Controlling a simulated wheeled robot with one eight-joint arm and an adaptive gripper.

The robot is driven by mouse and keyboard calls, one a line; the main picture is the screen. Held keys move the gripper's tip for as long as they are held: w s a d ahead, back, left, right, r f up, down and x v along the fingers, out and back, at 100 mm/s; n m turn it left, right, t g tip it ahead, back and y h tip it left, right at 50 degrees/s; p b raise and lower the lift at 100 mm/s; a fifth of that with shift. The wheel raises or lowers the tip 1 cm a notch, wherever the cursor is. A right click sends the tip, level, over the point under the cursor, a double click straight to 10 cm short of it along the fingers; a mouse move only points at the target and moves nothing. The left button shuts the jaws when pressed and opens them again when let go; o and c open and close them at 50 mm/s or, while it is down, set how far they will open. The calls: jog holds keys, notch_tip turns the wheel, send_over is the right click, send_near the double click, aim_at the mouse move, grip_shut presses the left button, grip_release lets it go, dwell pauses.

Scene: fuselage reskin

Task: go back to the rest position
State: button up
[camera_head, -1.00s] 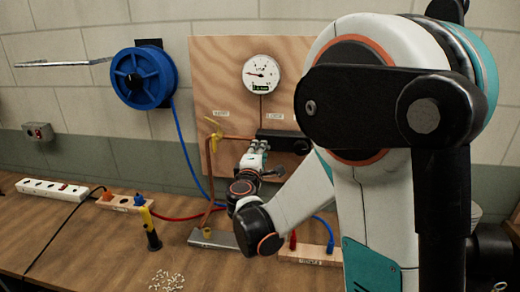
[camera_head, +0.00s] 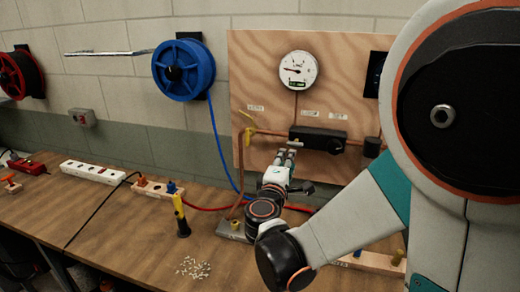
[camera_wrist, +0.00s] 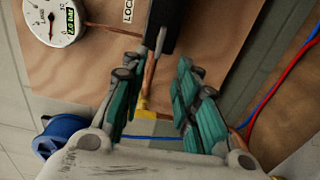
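My gripper (camera_head: 290,158) is in front of the plywood board (camera_head: 262,80), near the black box (camera_head: 318,139) on its copper pipe. In the wrist view my gripper (camera_wrist: 157,75) has its two teal-padded fingers spread apart, with nothing held between them. The black box (camera_wrist: 165,22) and a copper pipe with a yellow part (camera_wrist: 142,103) show beyond the fingers. A yellow valve handle (camera_head: 249,134) is on the pipe at the board's left. My white arm covers the right side of the head view.
A gauge (camera_head: 298,69) is on the board. A blue reel (camera_head: 182,69) and a red reel (camera_head: 20,75) hang on the wall. The bench holds a white power strip (camera_head: 92,172), a yellow-black tool (camera_head: 181,215) and small pale pieces (camera_head: 193,268). The bench front is mostly clear.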

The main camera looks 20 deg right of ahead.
jog(key=s+f+m+g+y, duration=0.2)
jog(key=s+m+g+y, duration=0.15)
jog(key=s, duration=0.55)
jog(key=s+f+m+g+y, duration=0.25)
jog(key=s+m, duration=0.25)
jog(key=s, duration=0.3)
jog(key=s+a+f+m+g+y, duration=0.1)
jog(key=s+a+m+g+y, duration=0.1)
jog(key=s+a, duration=0.5)
jog(key=shift+s+a+f+m+y, duration=0.2)
jog(key=shift+s+m+y, duration=0.25)
jog(key=shift+s+y, duration=0.45)
jog(key=shift+w, duration=0.15)
